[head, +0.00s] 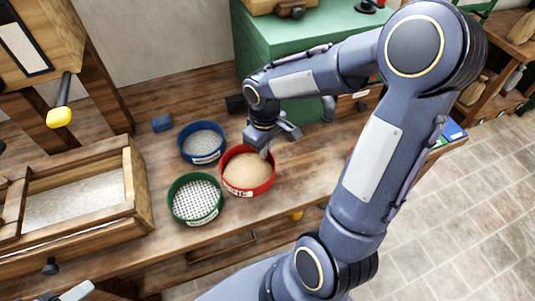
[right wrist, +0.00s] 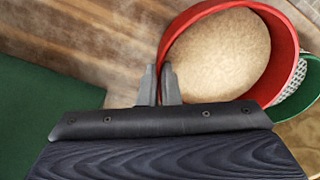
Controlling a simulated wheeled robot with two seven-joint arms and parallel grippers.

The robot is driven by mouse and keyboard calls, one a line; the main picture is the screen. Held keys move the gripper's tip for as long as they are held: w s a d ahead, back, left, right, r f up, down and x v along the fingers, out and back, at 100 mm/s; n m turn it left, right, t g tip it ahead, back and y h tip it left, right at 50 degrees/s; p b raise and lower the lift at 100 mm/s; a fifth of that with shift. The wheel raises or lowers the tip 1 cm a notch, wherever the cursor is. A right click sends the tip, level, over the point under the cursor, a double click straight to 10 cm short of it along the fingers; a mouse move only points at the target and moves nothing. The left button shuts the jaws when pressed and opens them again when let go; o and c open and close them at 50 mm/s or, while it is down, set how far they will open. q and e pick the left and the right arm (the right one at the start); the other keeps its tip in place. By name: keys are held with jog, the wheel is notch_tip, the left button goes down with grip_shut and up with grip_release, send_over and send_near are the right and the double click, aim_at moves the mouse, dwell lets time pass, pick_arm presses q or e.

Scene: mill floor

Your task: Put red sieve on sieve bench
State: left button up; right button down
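In the right wrist view the two fingers (right wrist: 160,85) are close together, one on each side of the red sieve's wall (right wrist: 170,42). Whether the sieve touches the bench cannot be told. A small part of what seems to be my left gripper (head: 75,291) shows at the bottom left edge; its fingers cannot be made out.
The blue sieve (head: 202,142) stands behind left, and the green sieve (head: 195,199) stands front left, close to the red one. A wooden box (head: 138,190) stands at the left. A green cabinet (head: 262,58) rises behind. Bare bench lies right of the red sieve.

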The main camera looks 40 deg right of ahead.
jog(key=shift+w+d+f, duration=0.2)
jog(key=shift+d+f, duration=0.2)
jog(key=shift+f, duration=0.15)
jog(key=shift+w+d+f, duration=0.1)
jog(key=shift+d+f, duration=0.05)
jog(key=shift+f, duration=0.8)
jog(key=shift+d+f, duration=0.1)
jog(key=shift+f, duration=0.8)
jog(key=shift+f+b, duration=0.2)
jog(key=shift+b, duration=0.2)
jog(key=c, duration=1.6)
grip_release()
jog(key=shift+c, duration=0.2)
jog(key=shift+r, duration=0.15)
